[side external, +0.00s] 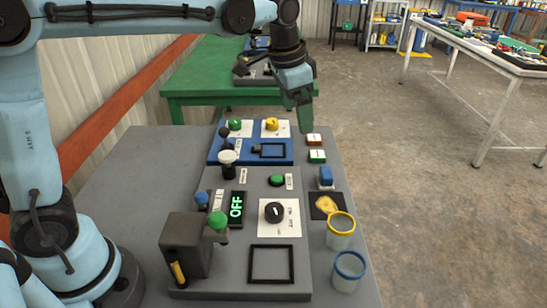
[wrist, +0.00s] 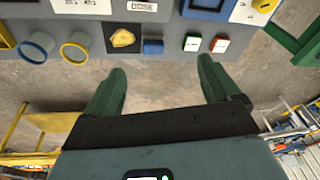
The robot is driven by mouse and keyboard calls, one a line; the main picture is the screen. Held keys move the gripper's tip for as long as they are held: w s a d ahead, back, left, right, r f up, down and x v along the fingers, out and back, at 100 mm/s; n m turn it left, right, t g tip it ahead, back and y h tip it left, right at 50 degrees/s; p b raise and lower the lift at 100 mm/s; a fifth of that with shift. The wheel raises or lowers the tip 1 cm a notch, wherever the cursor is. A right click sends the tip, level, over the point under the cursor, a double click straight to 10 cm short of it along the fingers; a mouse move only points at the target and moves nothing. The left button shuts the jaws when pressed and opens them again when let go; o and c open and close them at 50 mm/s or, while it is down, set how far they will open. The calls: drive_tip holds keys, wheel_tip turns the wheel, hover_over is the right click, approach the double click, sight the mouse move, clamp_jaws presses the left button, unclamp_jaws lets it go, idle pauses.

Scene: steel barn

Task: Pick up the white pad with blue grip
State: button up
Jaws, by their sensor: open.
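The blue grip on a pale base (side external: 325,177), which looks like the white pad, stands near the right edge of the grey table. It also shows in the wrist view as a small blue block (wrist: 153,47), with little of any white part visible. My gripper (side external: 304,118) is raised beyond it, near the red-and-white block at the table's right edge. In the wrist view, my gripper's green fingers (wrist: 162,72) are spread wide with nothing between them. The blue grip lies ahead of the fingers, apart from them.
Beside the grip are a black square with a yellow piece (side external: 326,205), a yellow-rimmed jar (side external: 341,240), a blue-rimmed jar (side external: 348,275), a green-and-white block (side external: 317,156) and a red-and-white block (side external: 314,140). A panel of knobs and switches (side external: 235,275) fills the left. Open floor lies right.

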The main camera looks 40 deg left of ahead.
drive_tip(key=w+d+f+m+g, duration=0.35)
drive_tip(key=w+f, duration=0.25)
drive_tip(key=w, duration=0.2)
hover_over(328, 171)
drive_tip(key=shift+t, duration=0.35)
drive_tip(key=f, duration=0.7)
drive_tip(key=shift+w+a, duration=0.1)
drive_tip(key=shift+a, duration=0.1)
drive_tip(key=shift+d+f, duration=0.15)
drive_tip(key=shift+f, duration=1.25)
drive_tip(key=shift+d+f, duration=0.1)
drive_tip(key=shift+f, duration=1.3)
drive_tip(key=c, duration=1.1)
